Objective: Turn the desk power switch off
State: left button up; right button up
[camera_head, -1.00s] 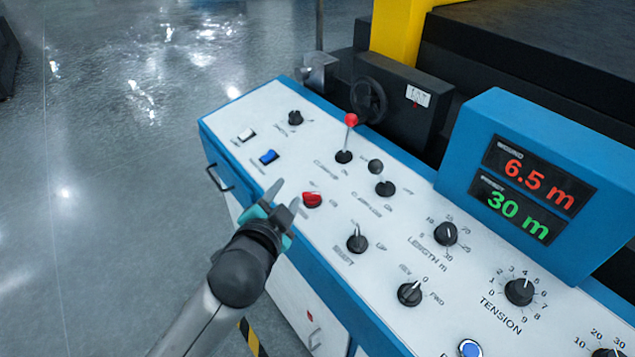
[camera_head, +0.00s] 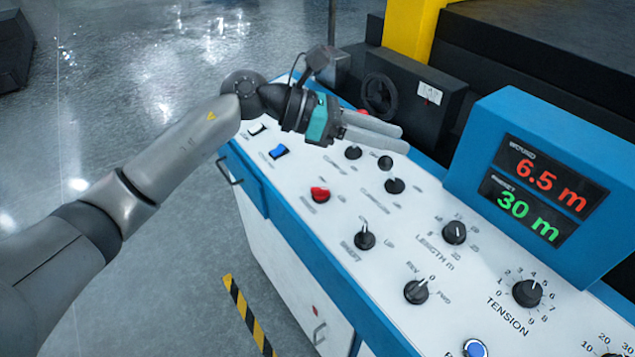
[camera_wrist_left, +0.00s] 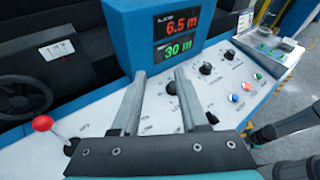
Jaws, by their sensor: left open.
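The white control desk panel (camera_head: 300,235) carries switches and knobs, with labels too blurred to read surely, so I cannot tell which is the desk power switch. A blue rocker (camera_head: 279,152), a partly covered white rocker (camera_head: 257,130) and a red switch (camera_head: 320,194) sit on its left part. My left gripper (camera_head: 404,138) is open and empty above the panel's back left part, with its fingers pointing right. It hides the black knob there and part of the levers. In the left wrist view the open fingers (camera_wrist_left: 159,72) frame the panel.
A red-tipped lever (camera_wrist_left: 42,124) stands close to the left gripper. A blue display housing (camera_head: 480,130) reads 6.5 m and 30 m. A black handwheel (camera_head: 379,97) is behind the panel. Several knobs, including the tension knob (camera_head: 527,293), fill the right. Open floor lies left.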

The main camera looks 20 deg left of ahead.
pick_arm(q)
jog(key=w+a+f+m+g+y, duration=0.1)
jog(key=a+f+m+y, duration=0.15)
jog(key=a+y, duration=0.35)
jog(key=g+y, duration=0.1)
jog(key=y, duration=0.3)
send_near(320, 189)
jog(key=shift+m, duration=0.35)
jog(key=x, duration=0.8)
jog(key=shift+w+f, duration=0.1)
jog(key=shift+f, duration=0.15)
grip_shut()
